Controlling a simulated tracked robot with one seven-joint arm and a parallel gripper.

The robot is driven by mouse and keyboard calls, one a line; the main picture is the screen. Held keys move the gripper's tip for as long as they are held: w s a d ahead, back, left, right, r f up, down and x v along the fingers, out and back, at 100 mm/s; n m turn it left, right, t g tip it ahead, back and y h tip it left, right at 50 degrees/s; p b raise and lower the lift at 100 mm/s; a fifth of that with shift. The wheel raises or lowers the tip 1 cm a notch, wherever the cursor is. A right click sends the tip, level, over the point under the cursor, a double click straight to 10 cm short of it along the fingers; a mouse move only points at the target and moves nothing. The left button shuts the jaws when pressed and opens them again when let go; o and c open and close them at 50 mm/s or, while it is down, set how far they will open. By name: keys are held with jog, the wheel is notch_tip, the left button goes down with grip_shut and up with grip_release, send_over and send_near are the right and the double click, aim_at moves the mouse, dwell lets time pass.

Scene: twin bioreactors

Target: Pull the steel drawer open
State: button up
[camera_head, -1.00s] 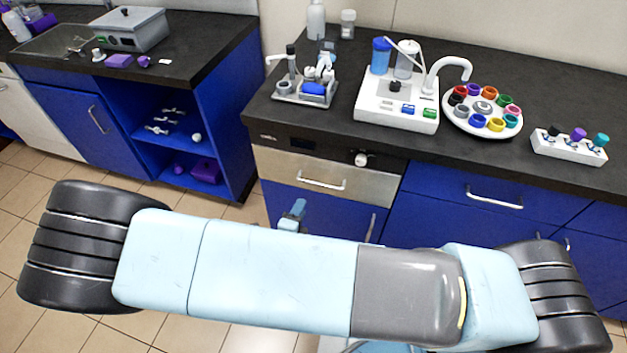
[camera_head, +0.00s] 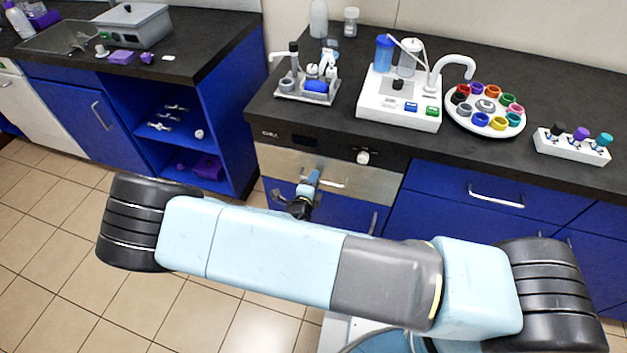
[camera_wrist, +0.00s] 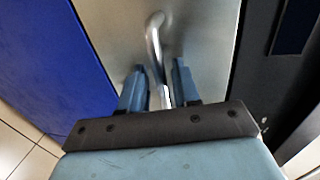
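The steel drawer (camera_head: 275,163) is the brushed metal front under the black counter in the head view; it looks shut. Its curved bar handle (camera_head: 332,183) is partly hidden by my gripper (camera_head: 310,182). In the wrist view the steel front (camera_wrist: 205,30) fills the upper middle, and the handle (camera_wrist: 153,35) runs down between the two blue fingers of my gripper (camera_wrist: 160,85). The fingers stand apart on either side of the handle, with a gap visible beside it.
Blue cabinet doors (camera_head: 445,195) flank the drawer. A dark panel with a white knob (camera_head: 363,157) sits above it. The counter holds a white device (camera_head: 385,105), a round cup carousel (camera_head: 485,120) and a small rack (camera_head: 570,148). Tiled floor (camera_head: 60,270) is free at left.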

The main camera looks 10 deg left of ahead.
jog(key=shift+w, duration=0.35)
jog(key=shift+f, duration=0.1)
grip_shut()
dwell(0.3)
